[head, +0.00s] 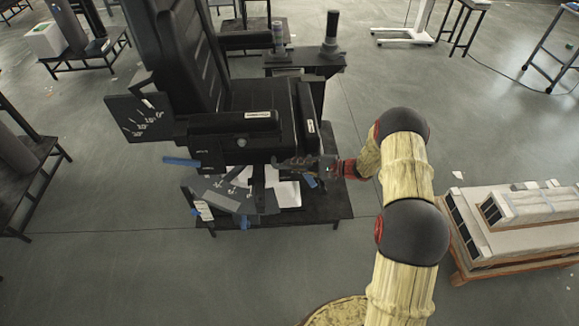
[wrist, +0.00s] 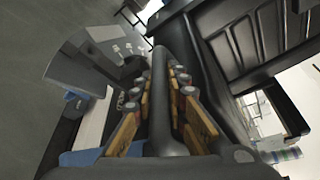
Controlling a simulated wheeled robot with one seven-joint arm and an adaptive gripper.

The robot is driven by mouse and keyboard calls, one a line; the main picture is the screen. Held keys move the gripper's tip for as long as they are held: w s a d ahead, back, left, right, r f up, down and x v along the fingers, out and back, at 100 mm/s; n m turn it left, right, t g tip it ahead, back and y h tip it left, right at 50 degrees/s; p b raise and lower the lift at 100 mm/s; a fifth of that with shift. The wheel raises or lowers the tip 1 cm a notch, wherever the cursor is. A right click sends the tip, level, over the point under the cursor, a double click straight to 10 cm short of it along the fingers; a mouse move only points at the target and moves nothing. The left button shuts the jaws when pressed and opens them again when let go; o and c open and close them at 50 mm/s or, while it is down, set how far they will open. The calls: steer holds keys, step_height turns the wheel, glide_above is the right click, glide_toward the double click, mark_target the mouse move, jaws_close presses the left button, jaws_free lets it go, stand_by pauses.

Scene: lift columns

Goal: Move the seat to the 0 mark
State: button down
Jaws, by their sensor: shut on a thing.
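The black seat (head: 255,100) with a tall ribbed backrest (head: 185,55) stands on a dark platform. A black plate with white angle marks (head: 140,118) is at its left side. A second marked plate (head: 235,193) is low in front; its figures are too small to read surely. My gripper (head: 290,162) is at the seat's front right, under the front edge. In the wrist view my gripper (wrist: 158,95) has its fingers on both sides of a dark bar (wrist: 161,75) and is shut on it. The bar's far end and mounting are partly hidden. A marked plate (wrist: 85,65) also shows there.
A blue-ended lever (head: 182,161) sticks out left of the seat. A small stand with dark knobs (head: 305,62) is behind it at right. A pale stepped block on a wooden pallet (head: 515,225) lies at right. The floor in front is clear.

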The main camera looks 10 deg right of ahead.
steer(key=shift+d+f, duration=0.15)
steer(key=shift+d, duration=0.05)
steer(key=c, duration=2.1)
jaws_free()
steer(key=shift+d, duration=0.2)
steer(key=shift+o, duration=0.2)
steer(key=v, duration=1.2)
steer(key=shift+a, duration=0.1)
